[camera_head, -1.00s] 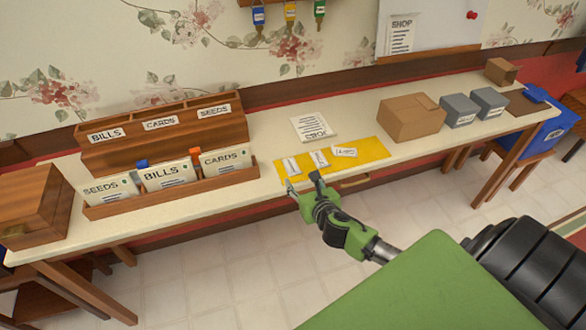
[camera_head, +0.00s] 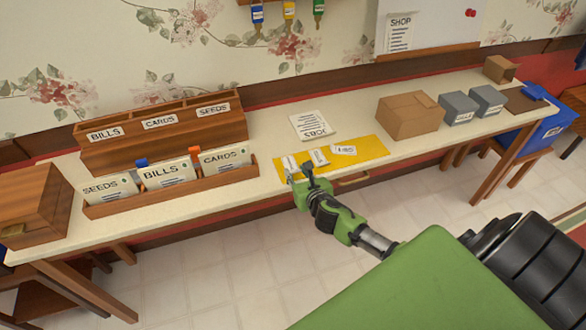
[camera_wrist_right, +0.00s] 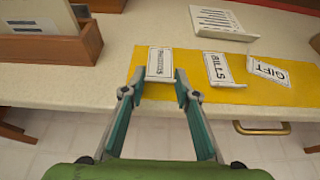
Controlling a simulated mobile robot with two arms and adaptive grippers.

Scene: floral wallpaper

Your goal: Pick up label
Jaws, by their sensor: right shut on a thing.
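Three small white labels lie on a yellow mat (camera_head: 368,147) near the table's front edge. The leftmost label (camera_wrist_right: 160,63) is between the fingertips of my right gripper (camera_wrist_right: 158,83), which is shut on its near end. Its print is too small to read surely. In the head view this label (camera_head: 289,163) and my right gripper (camera_head: 300,175) are at the mat's left end. The middle label (camera_wrist_right: 218,69) reads BILLS and the right label (camera_wrist_right: 268,71) reads GIFT. My left gripper is not in view.
A printed notepad (camera_head: 313,126) lies behind the mat. A wooden sorter (camera_head: 165,140) and a tray of envelopes (camera_head: 172,197) stand on the left. A cardboard box (camera_head: 410,117) and grey boxes stand on the right. A drawer handle (camera_wrist_right: 262,128) shows below the edge.

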